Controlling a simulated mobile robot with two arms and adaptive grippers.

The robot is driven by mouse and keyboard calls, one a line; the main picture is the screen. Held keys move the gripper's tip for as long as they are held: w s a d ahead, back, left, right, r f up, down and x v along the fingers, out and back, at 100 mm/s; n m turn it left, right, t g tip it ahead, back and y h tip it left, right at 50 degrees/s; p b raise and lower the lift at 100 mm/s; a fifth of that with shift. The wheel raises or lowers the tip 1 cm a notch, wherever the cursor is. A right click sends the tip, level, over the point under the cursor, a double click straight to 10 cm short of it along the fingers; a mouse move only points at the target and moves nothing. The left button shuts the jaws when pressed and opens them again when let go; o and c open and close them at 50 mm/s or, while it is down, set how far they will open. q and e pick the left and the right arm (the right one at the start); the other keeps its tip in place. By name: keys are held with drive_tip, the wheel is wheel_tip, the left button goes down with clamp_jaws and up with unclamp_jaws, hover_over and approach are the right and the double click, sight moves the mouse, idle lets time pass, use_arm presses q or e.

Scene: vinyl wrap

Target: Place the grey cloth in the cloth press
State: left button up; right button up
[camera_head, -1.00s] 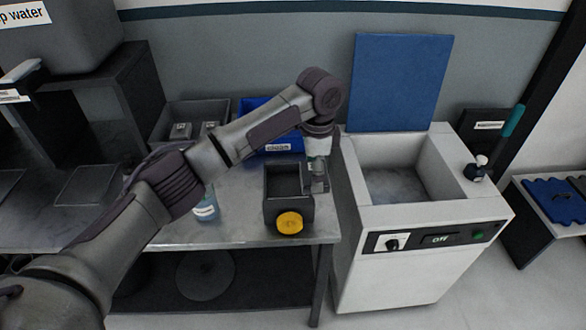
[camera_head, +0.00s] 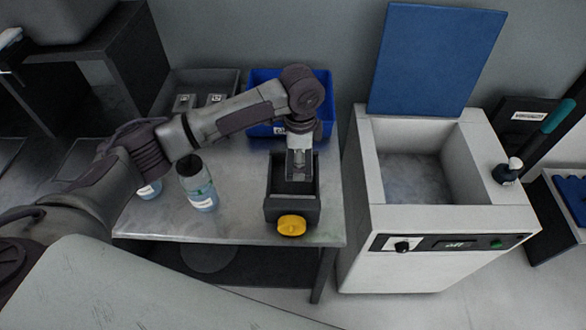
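The box (camera_head: 292,206) stands near the front right edge of the metal table. The fingertips are too small and partly hidden to tell whether they are open or shut. I cannot make out a grey cloth, and the inside of the box is mostly dark and covered by the gripper. No label shows which thing is the cloth press. My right gripper is not in view.
A white machine (camera_head: 455,219) with an open basin, raised blue lid (camera_head: 437,60) and "Off" display stands right of the table. Bottles (camera_head: 199,187) stand left of the box. Grey and blue (camera_head: 262,80) bins sit behind. A pale grey surface, unclear, fills the lower left.

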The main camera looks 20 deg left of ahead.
use_arm(q)
drive_tip(key=shift+s+a+f, duration=0.5)
drive_tip(key=shift+s+a, duration=0.05)
drive_tip(key=shift+s+f, duration=0.1)
drive_tip(key=shift+f, duration=0.25)
wheel_tip(320, 180, down, 3)
drive_tip(key=shift+f+p, duration=0.1)
drive_tip(key=shift+p, duration=0.25)
drive_tip(key=shift+f, duration=0.1)
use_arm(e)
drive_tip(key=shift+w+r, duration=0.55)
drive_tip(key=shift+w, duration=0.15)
use_arm(q)
drive_tip(key=o, duration=0.7)
drive_tip(key=shift+c, duration=0.2)
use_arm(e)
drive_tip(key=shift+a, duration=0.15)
use_arm(q)
drive_tip(key=shift+r, duration=0.25)
wheel_tip(320, 180, up, 12)
drive_tip(key=shift+f+b, duration=0.2)
drive_tip(key=shift+b, duration=0.35)
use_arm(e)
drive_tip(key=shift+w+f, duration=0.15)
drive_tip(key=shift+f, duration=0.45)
